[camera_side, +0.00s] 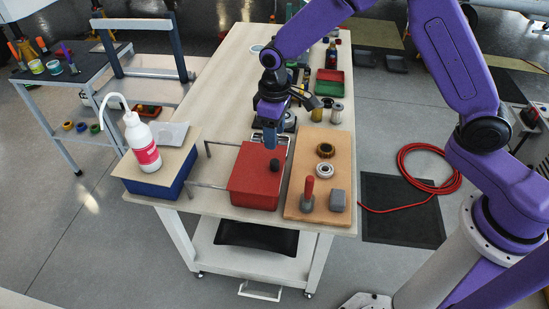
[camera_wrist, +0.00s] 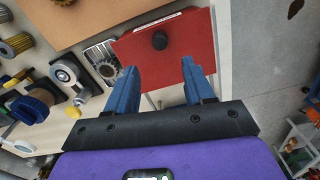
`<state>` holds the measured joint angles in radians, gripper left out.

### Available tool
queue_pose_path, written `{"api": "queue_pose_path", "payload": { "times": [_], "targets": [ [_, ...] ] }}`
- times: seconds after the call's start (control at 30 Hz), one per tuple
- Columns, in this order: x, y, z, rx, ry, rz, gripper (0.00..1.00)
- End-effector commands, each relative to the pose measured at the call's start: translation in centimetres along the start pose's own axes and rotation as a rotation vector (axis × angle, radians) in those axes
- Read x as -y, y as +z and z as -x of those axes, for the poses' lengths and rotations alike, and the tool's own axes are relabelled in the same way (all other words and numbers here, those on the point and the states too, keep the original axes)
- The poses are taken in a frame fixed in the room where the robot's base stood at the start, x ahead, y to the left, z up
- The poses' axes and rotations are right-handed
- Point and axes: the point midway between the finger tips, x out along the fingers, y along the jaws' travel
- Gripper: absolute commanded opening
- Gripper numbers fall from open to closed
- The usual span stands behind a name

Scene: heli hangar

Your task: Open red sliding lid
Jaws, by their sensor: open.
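The red sliding lid (camera_side: 256,178) lies on a box near the front edge of the table, with a round black knob (camera_side: 274,165) on top. In the wrist view the red lid (camera_wrist: 180,65) fills the upper middle, its black knob (camera_wrist: 159,41) ahead of my fingertips. My gripper (camera_side: 269,140) is above the far end of the lid, pointing down. In the wrist view its blue fingers (camera_wrist: 158,75) are apart with nothing between them.
A wooden board (camera_side: 294,206) with a red-handled tool, rings and a grey block stands right of the lid. A blue box (camera_side: 155,188) carries a white bottle (camera_side: 141,142) on the left. A metal rail (camera_side: 208,186) lies between. Parts crowd the table behind my gripper.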

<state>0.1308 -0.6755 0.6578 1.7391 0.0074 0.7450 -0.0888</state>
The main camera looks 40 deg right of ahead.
Motion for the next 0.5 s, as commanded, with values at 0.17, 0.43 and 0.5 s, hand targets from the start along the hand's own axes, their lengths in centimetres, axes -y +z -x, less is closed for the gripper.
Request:
{"api": "queue_pose_path", "payload": {
  "times": [0.17, 0.43, 0.5],
  "targets": [
    [0.0, 0.1, -3.6, 0.006, -0.001, 0.000, 0.53],
    [0.0, 0.1, -7.9, 0.003, 0.000, 0.000, 0.53],
    [0.0, 0.1, -8.6, 0.003, 0.000, 0.000, 0.53]
  ]
}}
